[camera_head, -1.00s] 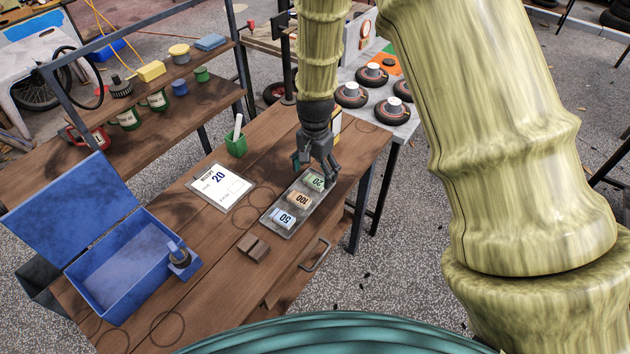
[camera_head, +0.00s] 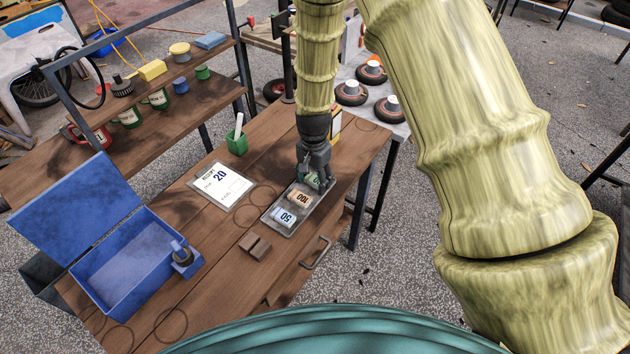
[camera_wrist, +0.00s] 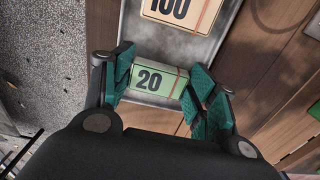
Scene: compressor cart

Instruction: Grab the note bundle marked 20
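The green note bundle marked 20 (camera_wrist: 158,80) lies at the far end of a grey metal tray (camera_head: 275,224) on the wooden bench. In the wrist view its printed top faces me, with a reddish band near its right end. My gripper (camera_wrist: 160,72) is down at the bundle, with a teal-padded finger at each end of it. The pads are very close to the bundle; I cannot tell whether they press on it. In the head view my gripper (camera_head: 316,180) hides most of this bundle.
In the same tray are an orange bundle marked 100 (camera_head: 300,198) and a pale blue one marked 50 (camera_head: 284,217). A card reading 20 (camera_head: 221,186), a green cup (camera_head: 236,145), a brown block (camera_head: 255,246) and an open blue box (camera_head: 130,262) stand nearby.

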